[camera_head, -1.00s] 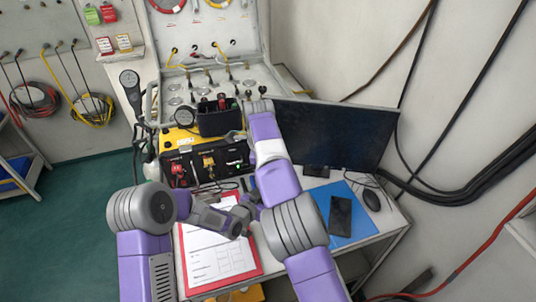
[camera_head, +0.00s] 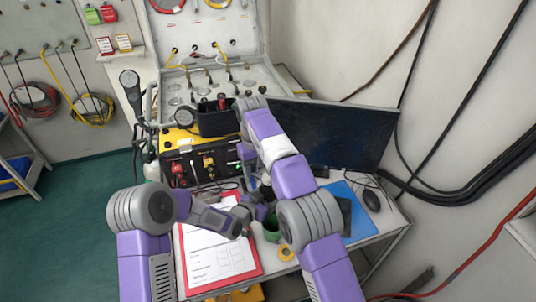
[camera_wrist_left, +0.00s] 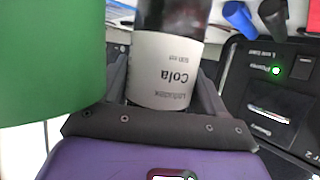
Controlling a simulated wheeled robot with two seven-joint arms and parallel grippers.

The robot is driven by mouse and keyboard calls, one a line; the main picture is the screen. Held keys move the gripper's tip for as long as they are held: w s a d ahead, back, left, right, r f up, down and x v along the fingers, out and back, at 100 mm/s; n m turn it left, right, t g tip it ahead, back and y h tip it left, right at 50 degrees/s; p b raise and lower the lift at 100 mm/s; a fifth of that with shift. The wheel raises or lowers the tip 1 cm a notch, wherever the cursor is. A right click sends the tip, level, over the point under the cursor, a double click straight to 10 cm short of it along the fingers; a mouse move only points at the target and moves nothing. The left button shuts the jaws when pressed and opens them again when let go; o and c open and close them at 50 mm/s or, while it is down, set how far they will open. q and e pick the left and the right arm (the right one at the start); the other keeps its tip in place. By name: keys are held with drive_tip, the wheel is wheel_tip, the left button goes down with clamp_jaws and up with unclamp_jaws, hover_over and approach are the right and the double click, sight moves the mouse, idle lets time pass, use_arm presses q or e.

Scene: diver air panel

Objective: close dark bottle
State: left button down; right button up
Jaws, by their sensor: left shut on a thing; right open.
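In the head view my left gripper (camera_head: 263,208) is partly hidden by my right arm. My right gripper (camera_head: 249,164) is open and points down, above and slightly left of my left gripper. Its fingertips are small and partly hidden.
A green cup-like object (camera_head: 272,230) stands close to the left gripper and looms in the left wrist view (camera_wrist_left: 45,60). A yellow ring (camera_head: 286,252) lies nearby. A red clipboard (camera_head: 258,262), monitor (camera_head: 340,135), mouse (camera_head: 371,201) and black-and-yellow panel box (camera_head: 180,138) surround the workspace.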

drive_tip(key=r+n, duration=0.1)
drive_tip(key=n, duration=0.5)
drive_tip(key=d+r+n, duration=0.1)
drive_tip(key=n, duration=0.5)
drive_tip(key=w+r+n, duration=0.1)
drive_tip(key=n, duration=0.6)
drive_tip(key=shift+w+d+r, duration=0.1)
drive_tip(key=shift+d+r, duration=0.15)
drive_tip(key=shift+d, duration=0.1)
drive_tip(key=n, duration=0.2)
drive_tip(key=d+r+n, duration=0.1)
drive_tip(key=n, duration=0.3)
drive_tip(key=shift+w+d+r+n+t+y, duration=0.15)
drive_tip(key=shift+w+r+n+t+y, duration=0.05)
drive_tip(key=shift+w+n+t+y, duration=0.1)
hover_over(266, 189)
drive_tip(key=w, duration=0.2)
drive_tip(key=shift+w+d+f, duration=0.1)
drive_tip(key=shift+d+f, duration=0.1)
drive_tip(key=shift+f, duration=1.85)
drive_tip(key=shift+d+f, duration=0.15)
drive_tip(key=shift+f, duration=1.85)
